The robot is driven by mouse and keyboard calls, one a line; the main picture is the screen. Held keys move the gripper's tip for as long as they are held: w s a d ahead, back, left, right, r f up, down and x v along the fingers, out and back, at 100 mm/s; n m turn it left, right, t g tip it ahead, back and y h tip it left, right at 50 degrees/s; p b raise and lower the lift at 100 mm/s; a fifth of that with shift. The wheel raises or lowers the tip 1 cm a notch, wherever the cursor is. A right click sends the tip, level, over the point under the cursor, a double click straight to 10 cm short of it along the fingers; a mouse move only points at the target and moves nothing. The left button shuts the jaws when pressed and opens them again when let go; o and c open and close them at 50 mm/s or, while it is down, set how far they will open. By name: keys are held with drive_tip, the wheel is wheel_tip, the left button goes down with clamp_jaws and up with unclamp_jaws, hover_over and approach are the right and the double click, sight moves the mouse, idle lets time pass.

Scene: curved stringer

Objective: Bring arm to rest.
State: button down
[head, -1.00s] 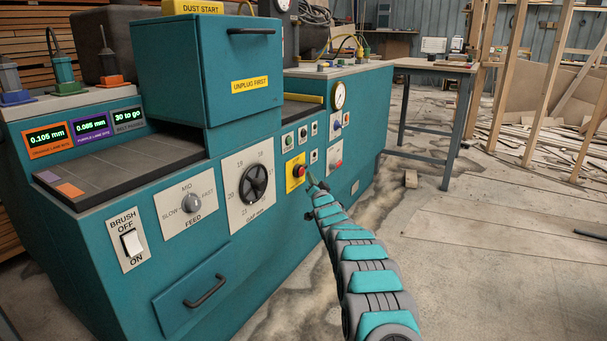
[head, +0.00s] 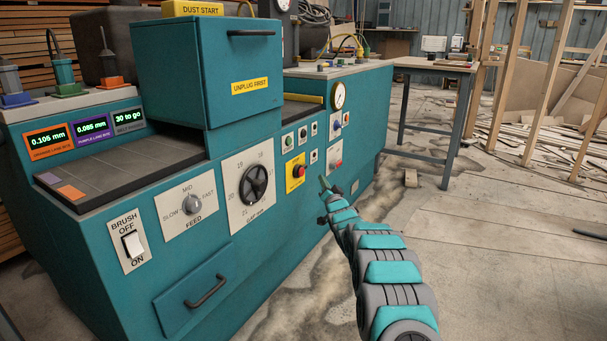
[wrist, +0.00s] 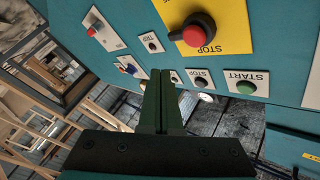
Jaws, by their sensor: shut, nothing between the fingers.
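My arm reaches up from the bottom right of the head view, and my gripper (head: 324,184) is at its far end, in front of the teal machine (head: 290,240). In the wrist view, my gripper's dark green fingers (wrist: 160,90) are pressed together with nothing between them. The red stop knob (head: 299,171) on its yellow plate is up and left of the gripper in the head view. It also shows in the wrist view (wrist: 199,33), apart from the fingers.
The machine's panel carries a green START button (wrist: 246,87), a gap dial (head: 254,185) and a brush switch (head: 132,243). A table (head: 435,67) stands behind on the right. Wooden posts (head: 549,80) and scattered boards lie beyond.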

drive_tip(key=s+d+r+n+g+h, duration=0.15)
drive_tip(key=s+g, duration=0.35)
drive_tip(key=s, duration=0.6)
drive_tip(key=s+d+r+g+h, duration=0.15)
drive_tip(key=s+g, duration=0.25)
drive_tip(key=s, duration=0.8)
drive_tip(key=s+a+f+n+g, duration=0.1)
drive_tip(key=s+g, duration=0.5)
drive_tip(key=s, duration=2.2)
drive_tip(key=s+a+f+n+g, duration=0.1)
drive_tip(key=s+a+n+g, duration=0.2)
drive_tip(key=s, duration=2.6)
drive_tip(key=g, duration=0.3)
drive_tip(key=shift+s+f+p, duration=0.3)
